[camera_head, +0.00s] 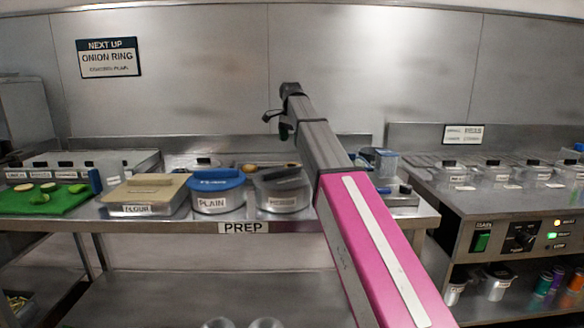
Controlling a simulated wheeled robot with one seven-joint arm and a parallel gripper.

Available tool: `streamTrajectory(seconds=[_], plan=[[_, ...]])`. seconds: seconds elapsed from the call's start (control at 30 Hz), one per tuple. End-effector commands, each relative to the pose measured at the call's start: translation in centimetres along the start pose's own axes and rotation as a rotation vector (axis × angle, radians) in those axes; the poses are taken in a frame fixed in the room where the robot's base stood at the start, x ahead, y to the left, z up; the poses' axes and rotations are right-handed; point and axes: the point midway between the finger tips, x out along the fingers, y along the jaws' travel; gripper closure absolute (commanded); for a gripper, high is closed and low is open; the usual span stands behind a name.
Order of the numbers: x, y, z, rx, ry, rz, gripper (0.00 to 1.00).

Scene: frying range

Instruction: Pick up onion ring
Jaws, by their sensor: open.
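I cannot make out an onion ring for sure. Several pale and green slices (48,187) lie on a green cutting board (70,203) at the left end of the prep counter; their kind is too small to tell. My gripper (277,122) is at the far end of my raised arm, in front of the back wall above the counter. It is small and dark, open, with nothing seen in it. My arm hides part of the counter's right side.
A wall sign (109,58) reads "NEXT UP ONION RING". A flour bin (147,196), a blue-lidded tub marked PLAIN (217,192) and a grey-lidded tub (282,192) line the counter front. A control panel (520,238) with knob and switch stands right.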

Motion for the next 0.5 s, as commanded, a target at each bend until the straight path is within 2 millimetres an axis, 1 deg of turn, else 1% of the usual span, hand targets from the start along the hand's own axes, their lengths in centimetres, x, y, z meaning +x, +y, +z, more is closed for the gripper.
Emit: streamTrajectory(seconds=[0.2,0.3,0.5], plan=[[3.2,0.2,0.0,0.000,-0.001,0.002,0.06],[4.4,0.1,0.0,0.000,0.000,0.000,0.06],[5.6,0.2,-0.1,0.000,0.000,0.000,0.06]])
